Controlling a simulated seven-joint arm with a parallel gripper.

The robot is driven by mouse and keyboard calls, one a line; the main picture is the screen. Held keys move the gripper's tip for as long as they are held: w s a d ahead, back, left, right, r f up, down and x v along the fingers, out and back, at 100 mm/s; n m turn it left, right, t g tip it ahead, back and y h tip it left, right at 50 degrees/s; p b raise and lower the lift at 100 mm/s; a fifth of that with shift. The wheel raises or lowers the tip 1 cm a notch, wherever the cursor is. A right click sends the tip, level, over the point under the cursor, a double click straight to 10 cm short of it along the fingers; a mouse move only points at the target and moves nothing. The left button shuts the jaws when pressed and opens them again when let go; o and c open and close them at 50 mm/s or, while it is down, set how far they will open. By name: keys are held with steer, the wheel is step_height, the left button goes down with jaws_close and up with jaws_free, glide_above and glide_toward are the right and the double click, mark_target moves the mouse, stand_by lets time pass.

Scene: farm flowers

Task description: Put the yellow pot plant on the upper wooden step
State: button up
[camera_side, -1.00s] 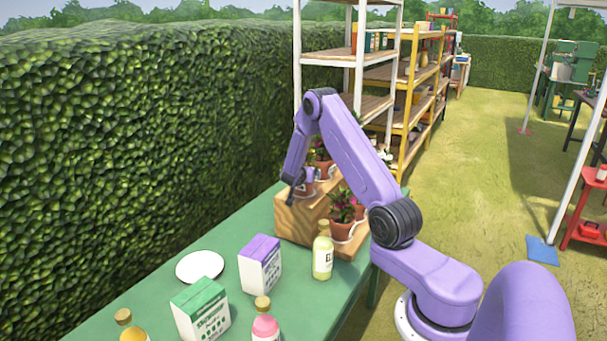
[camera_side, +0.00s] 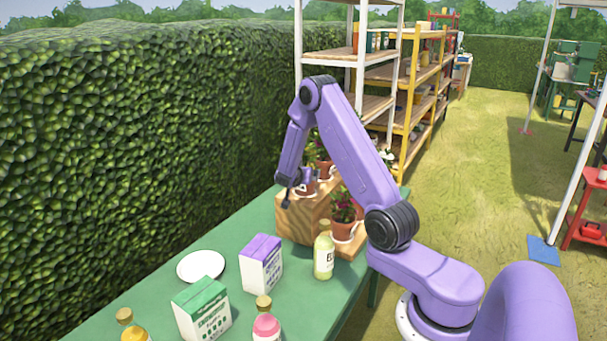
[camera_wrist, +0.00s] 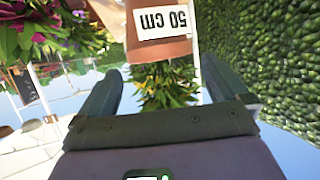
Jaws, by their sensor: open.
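In the wrist view, which is upside down, a terracotta pot (camera_wrist: 163,48) with a white "50 cm" label stands just past my open fingertips. Its yellow-green plant (camera_wrist: 165,88) shows between the fingers, pointing down the picture. My gripper (camera_wrist: 166,72) is open, with a finger on each side and no visible contact with the pot. In the side view, my gripper (camera_side: 298,186) is at the left end of the upper wooden step (camera_side: 299,220). A pot there is mostly hidden behind the gripper and appears to stand on the step.
A pot with dark pink flowers (camera_side: 344,221) stands on the lower wooden step (camera_side: 352,246). Another pot (camera_side: 325,170) is behind my gripper. A pale bottle (camera_side: 323,256), purple-topped carton (camera_side: 262,263) and white plate (camera_side: 201,266) are on the green table. A hedge (camera_side: 130,150) lies left.

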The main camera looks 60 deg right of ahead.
steer(key=w+a+r+n+t+y, duration=0.2)
steer(key=w+a+n+t+y, duration=0.15)
steer(key=a, duration=0.75)
steer(key=w+a+r+n+t+y, duration=0.2)
steer(key=a+n+y, duration=0.15)
steer(key=a, duration=0.65)
steer(key=s+a+n+g+y, duration=0.1)
steer(key=s+a+n+y, duration=0.25)
steer(key=a, duration=0.55)
steer(key=s+a+n+y, duration=0.3)
steer(key=a+y, duration=0.2)
steer(key=a, duration=0.4)
steer(key=s+a+r+n+g+y, duration=0.1)
steer(key=s+a+n+g, duration=0.25)
steer(key=s, duration=0.45)
steer(key=s+a+r+n+g+y, duration=0.1)
steer(key=s+a+n+g, duration=0.2)
steer(key=s, duration=0.4)
steer(key=s+d+n+g+h, duration=0.1)
steer(key=s+d+n+h, duration=0.1)
steer(key=s, duration=0.6)
steer(key=s+d+n+g+h, duration=0.1)
steer(key=s+d+n, duration=0.3)
steer(key=s, duration=0.5)
steer(key=shift+s+r+n+h, duration=0.15)
steer(key=shift+r+n+h, duration=0.15)
steer(key=shift+n+h, duration=0.25)
